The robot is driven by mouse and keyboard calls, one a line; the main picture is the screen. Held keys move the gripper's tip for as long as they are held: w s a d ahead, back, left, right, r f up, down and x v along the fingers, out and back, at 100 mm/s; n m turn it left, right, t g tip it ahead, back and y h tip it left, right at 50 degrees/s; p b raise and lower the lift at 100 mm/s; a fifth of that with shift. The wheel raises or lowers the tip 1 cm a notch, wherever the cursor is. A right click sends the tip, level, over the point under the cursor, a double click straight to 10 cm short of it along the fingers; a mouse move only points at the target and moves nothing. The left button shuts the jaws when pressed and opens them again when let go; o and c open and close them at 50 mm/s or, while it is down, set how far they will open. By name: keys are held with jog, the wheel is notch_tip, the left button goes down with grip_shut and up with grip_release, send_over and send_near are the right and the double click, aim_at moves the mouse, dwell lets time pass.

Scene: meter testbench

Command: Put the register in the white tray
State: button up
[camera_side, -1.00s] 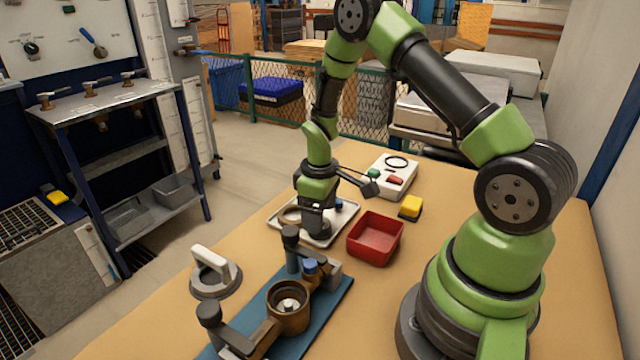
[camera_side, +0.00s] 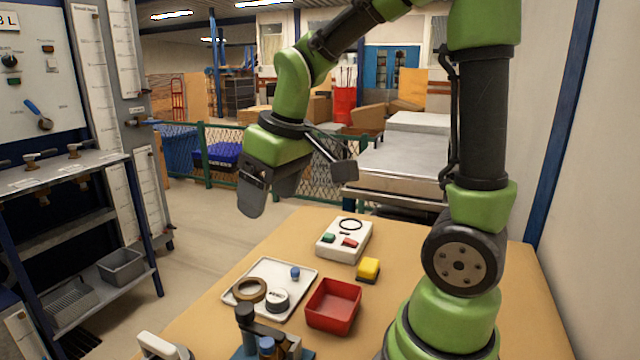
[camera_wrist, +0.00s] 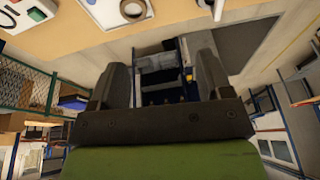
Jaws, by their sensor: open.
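The register, a small round dark piece with a pale face (camera_side: 278,300), lies in the white tray (camera_side: 300,290) near its front right side. A brown ring (camera_side: 250,289) and a blue-topped piece (camera_side: 295,272) are in the tray too. My gripper (camera_side: 266,203) is open and empty, raised high above and behind the tray, apart from everything. In the wrist view the two fingers (camera_wrist: 162,75) stand apart with nothing between them. Part of the tray (camera_wrist: 107,20) shows at the top there, with the ring (camera_wrist: 132,9); I cannot make out the register in that view.
A red bin (camera_side: 333,305) stands right of the tray. The fixture (camera_side: 262,335) and a white-handled part (camera_side: 160,346) are at the front, cut off by the frame. The air around my gripper is free.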

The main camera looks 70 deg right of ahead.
jog(key=s+a+r+m+t+y, duration=0.1)
jog(key=s+a+r+m+t, duration=0.2)
jog(key=s, duration=0.7)
jog(key=shift+s+a+r+t+y, duration=0.4)
jog(key=shift+a+r, duration=0.75)
jog(key=shift+a, duration=0.4)
